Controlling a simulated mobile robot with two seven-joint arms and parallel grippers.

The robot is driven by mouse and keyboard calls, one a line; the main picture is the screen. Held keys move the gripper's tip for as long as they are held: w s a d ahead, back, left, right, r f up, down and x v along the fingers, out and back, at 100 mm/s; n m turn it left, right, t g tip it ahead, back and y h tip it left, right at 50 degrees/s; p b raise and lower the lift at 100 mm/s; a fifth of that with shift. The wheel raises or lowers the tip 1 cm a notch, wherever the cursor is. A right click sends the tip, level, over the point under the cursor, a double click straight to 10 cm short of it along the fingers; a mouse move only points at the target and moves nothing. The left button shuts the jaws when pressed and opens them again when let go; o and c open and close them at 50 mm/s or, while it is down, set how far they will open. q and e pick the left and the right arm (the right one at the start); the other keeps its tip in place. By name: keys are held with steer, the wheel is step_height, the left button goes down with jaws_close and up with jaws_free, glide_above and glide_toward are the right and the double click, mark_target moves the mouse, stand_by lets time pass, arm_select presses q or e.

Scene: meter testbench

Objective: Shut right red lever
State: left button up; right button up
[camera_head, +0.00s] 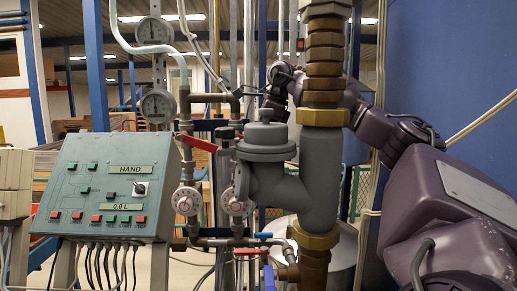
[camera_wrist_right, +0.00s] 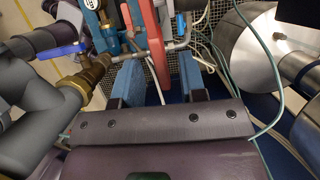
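One red lever (camera_head: 198,142) sticks out on the upper pipes left of the large grey valve. Another red lever (camera_head: 250,251) is lower, on the pipes near the bottom. In the right wrist view a long red lever (camera_wrist_right: 148,28) runs between the blue fingers of my right gripper (camera_wrist_right: 158,62). The fingers stand apart, with gaps beside the lever; contact is not clear. I cannot tell which head-view lever this is. In the head view my right arm reaches in from the right, behind the brass-and-grey pipe, which partly hides it. My left gripper is not in view.
A control panel (camera_head: 105,185) stands at the left. The grey valve (camera_head: 267,145) and brass pipe (camera_head: 323,65) stand mid-view. Blue levers (camera_head: 277,242) sit low on the pipes. The wrist view shows a brass fitting (camera_wrist_right: 88,78) at left and loose cables at right.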

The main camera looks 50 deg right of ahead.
steer(key=v, duration=0.6)
steer(key=shift+p, duration=0.3)
stand_by(0.4)
